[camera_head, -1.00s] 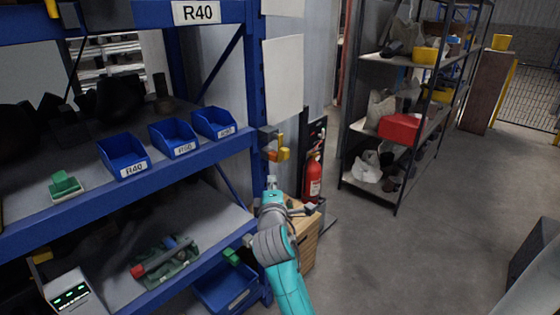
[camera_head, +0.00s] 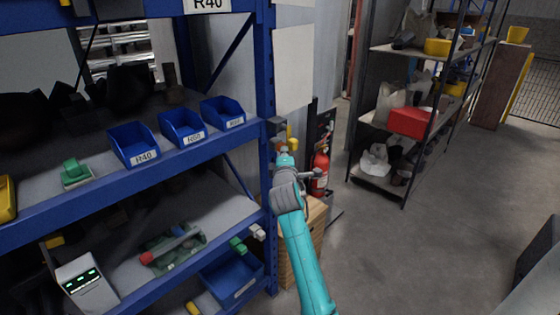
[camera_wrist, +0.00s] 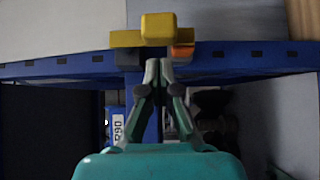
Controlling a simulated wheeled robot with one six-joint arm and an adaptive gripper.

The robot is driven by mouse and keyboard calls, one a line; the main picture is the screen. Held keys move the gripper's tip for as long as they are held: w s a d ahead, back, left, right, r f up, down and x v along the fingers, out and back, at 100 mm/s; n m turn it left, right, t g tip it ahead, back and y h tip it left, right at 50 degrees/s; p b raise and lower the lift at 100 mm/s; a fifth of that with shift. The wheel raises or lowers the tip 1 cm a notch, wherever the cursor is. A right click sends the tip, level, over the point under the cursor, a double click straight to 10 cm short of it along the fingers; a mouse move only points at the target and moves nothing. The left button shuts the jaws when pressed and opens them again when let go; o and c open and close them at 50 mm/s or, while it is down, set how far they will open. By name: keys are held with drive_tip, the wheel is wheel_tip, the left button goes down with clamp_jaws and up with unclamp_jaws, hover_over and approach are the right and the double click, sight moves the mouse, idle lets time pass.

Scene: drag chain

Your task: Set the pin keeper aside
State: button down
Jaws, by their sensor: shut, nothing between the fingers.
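A yellow block (camera_wrist: 157,29), which looks like the pin keeper, sits at the blue rack's corner, with an orange piece (camera_wrist: 183,52) and a dark piece (camera_wrist: 127,57) beside and below it. In the head view the yellow part (camera_head: 291,138) shows beside the rack's upright, partly hidden by my arm. My gripper (camera_wrist: 158,66) is shut and empty, its fingertips together just below the yellow block in the wrist view. I cannot tell whether they touch it. In the head view my gripper's end overlaps the lower edge of the yellow part.
The blue rack (camera_head: 150,190) fills the left, with blue bins (camera_head: 182,129) on its upper shelf and a larger blue bin (camera_head: 232,280) below. A wooden crate (camera_head: 312,222) and a fire extinguisher (camera_head: 320,172) stand behind my arm.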

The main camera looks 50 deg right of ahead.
drive_tip(key=shift+d, duration=0.9)
drive_tip(key=shift+d+f, duration=0.15)
